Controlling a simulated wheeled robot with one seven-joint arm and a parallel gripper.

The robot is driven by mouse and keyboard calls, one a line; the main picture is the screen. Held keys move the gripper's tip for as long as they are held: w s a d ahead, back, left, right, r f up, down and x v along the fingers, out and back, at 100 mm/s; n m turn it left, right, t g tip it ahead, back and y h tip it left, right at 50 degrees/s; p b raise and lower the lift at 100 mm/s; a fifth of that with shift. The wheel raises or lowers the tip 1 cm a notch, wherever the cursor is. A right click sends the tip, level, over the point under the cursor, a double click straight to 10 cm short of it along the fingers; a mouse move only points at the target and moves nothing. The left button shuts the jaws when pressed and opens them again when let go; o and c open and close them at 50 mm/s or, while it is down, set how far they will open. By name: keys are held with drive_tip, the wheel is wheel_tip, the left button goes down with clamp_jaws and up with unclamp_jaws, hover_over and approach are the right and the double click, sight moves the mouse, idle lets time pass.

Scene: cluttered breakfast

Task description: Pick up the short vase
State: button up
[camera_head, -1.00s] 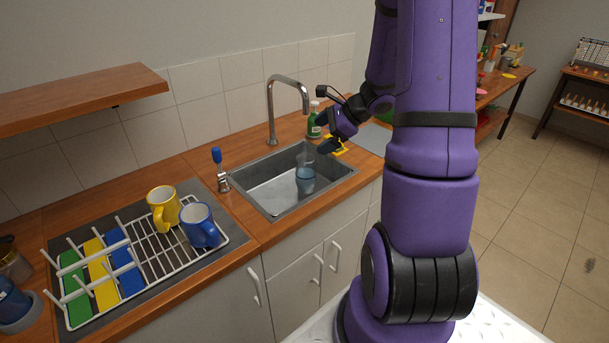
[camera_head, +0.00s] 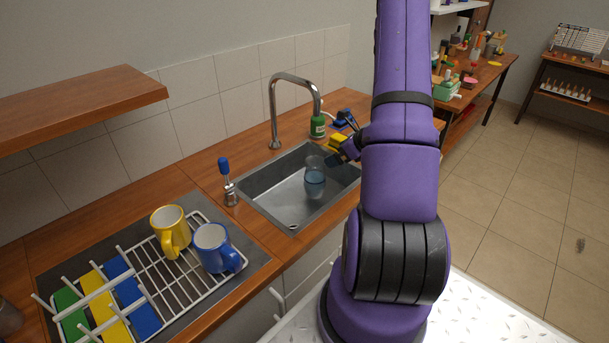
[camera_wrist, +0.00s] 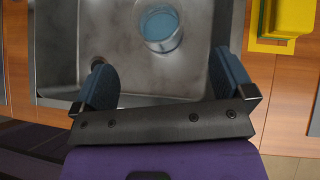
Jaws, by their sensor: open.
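A clear, short glass vessel with a blue lower part (camera_head: 314,182), which I take to be the short vase, stands in the metal sink (camera_head: 268,198), toward its right end. In the wrist view the vase (camera_wrist: 160,28) shows from above near the top, beyond my fingers. My gripper (camera_wrist: 165,82) is open and empty, with its two dark blue fingers spread wide over the sink's near part. In the head view my gripper (camera_head: 335,160) is close to the vase, above and right of it, and partly hidden by my arm.
A curved faucet (camera_head: 273,112) rises behind the sink. A green bottle (camera_head: 318,126) stands at the back right, and a yellow object (camera_wrist: 285,22) lies right of the sink. A blue-handled brush (camera_head: 227,180) and a rack with mugs (camera_head: 212,250) are on the left.

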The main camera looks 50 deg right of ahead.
drive_tip(key=x, duration=1.1)
drive_tip(key=shift+w+a+r, duration=0.15)
drive_tip(key=shift+a+r, duration=0.1)
drive_tip(key=shift+c, duration=0.2)
clamp_jaws()
drive_tip(key=shift+r, duration=0.65)
drive_tip(key=s+d, duration=0.2)
drive_tip(key=s, duration=0.6)
approach(314, 160)
wheel_tip(314, 160, up, 8)
drive_tip(key=s, duration=0.1)
drive_tip(key=shift+s+f, duration=0.2)
